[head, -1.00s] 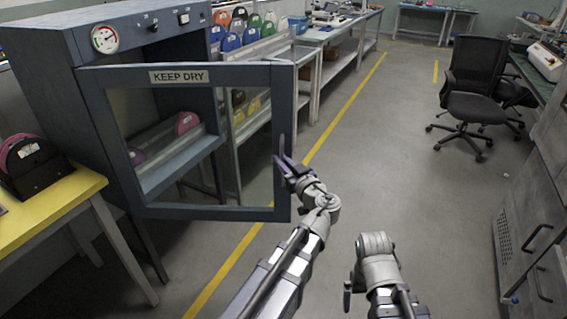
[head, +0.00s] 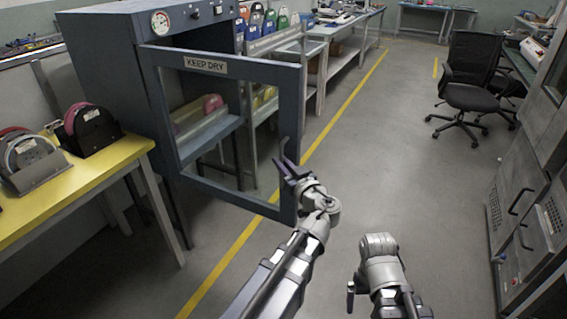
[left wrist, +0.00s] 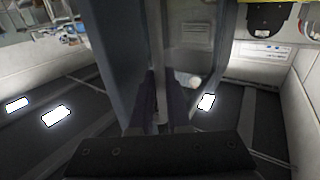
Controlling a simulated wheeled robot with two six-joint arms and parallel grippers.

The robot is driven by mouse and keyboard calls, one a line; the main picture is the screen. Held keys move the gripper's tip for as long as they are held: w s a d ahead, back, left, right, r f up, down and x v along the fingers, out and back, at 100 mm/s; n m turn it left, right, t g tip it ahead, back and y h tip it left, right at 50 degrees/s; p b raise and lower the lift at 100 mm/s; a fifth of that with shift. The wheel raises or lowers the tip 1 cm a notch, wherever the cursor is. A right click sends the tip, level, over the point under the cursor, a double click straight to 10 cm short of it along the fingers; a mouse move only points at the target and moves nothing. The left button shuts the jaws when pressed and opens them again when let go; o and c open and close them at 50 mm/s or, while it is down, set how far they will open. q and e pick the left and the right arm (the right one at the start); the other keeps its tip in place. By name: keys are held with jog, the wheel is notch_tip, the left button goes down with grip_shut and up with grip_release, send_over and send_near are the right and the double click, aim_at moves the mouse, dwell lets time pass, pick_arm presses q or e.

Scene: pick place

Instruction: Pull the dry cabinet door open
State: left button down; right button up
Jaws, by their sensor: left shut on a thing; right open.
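The dry cabinet (head: 105,62) stands at the left in the head view, grey-blue, with a dial on its upper front. Its glass-paned door (head: 228,196), labelled KEEP DRY, is swung open towards me. The door handle (head: 285,150) is on the door's right edge. My left gripper (head: 287,165) is shut on the handle. The left wrist view shows the handle (left wrist: 158,75) as an upright bar between the fingers, beside the door frame. My right gripper (head: 355,287) is low, right of my left arm, clear of the door and empty; its fingers barely show.
A yellow-topped table (head: 60,205) with spool holders stands at the left, close to the cabinet. Pink and yellow spools lie inside the cabinet. A black chair (head: 470,85) and grey cabinets (head: 520,215) are at the right. The floor between is clear.

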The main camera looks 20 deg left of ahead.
pick_arm(q)
jog(key=shift+s+a, duration=0.15)
jog(key=shift+s, duration=0.15)
pick_arm(e)
jog(key=shift+s, duration=0.3)
pick_arm(q)
jog(key=c, duration=0.9)
grip_release()
